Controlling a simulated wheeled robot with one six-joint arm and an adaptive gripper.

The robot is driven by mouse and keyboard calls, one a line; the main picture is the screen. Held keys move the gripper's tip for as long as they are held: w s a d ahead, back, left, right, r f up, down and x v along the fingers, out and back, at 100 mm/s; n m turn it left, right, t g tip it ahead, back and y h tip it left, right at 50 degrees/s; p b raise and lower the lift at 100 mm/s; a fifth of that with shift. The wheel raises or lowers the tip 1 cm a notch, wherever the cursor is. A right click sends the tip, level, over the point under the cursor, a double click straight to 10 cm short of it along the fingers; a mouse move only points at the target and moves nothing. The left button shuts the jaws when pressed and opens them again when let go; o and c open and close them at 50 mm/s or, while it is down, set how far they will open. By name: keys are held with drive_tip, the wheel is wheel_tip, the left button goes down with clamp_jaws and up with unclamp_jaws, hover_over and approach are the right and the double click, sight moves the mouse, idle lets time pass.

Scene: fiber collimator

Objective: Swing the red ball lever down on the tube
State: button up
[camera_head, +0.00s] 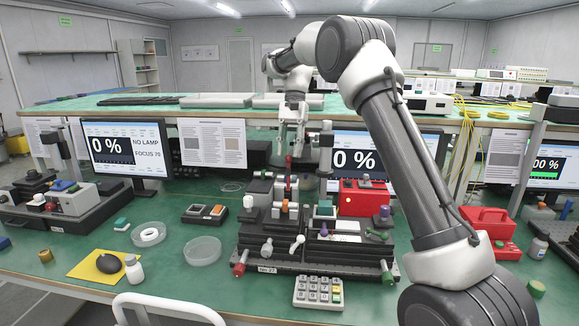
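The collimator bench (315,262) stands on the green table in the middle, with black stages, knobs and small blocks on it. A thin red upright part (289,163) rises from its back middle. I cannot tell which of the two belongs to the lever, and the tube is not clear at this size. My gripper (291,148) points down just above the thin red part, close to it. Whether its fingers are apart or touch the red part is too small to tell.
A keypad (318,292) lies in front of the bench. A red box (363,198) stands at its right. Monitors (125,147) stand behind. Round dishes (203,250) and a yellow mat (88,267) lie at left. My arm passes over the right side.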

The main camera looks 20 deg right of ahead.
sight(289, 157)
drive_tip(key=x, duration=0.5)
drive_tip(key=shift+a+f, duration=0.1)
drive_tip(key=shift+f, duration=0.1)
drive_tip(key=shift+c, duration=0.3)
clamp_jaws()
drive_tip(key=shift+r, duration=0.15)
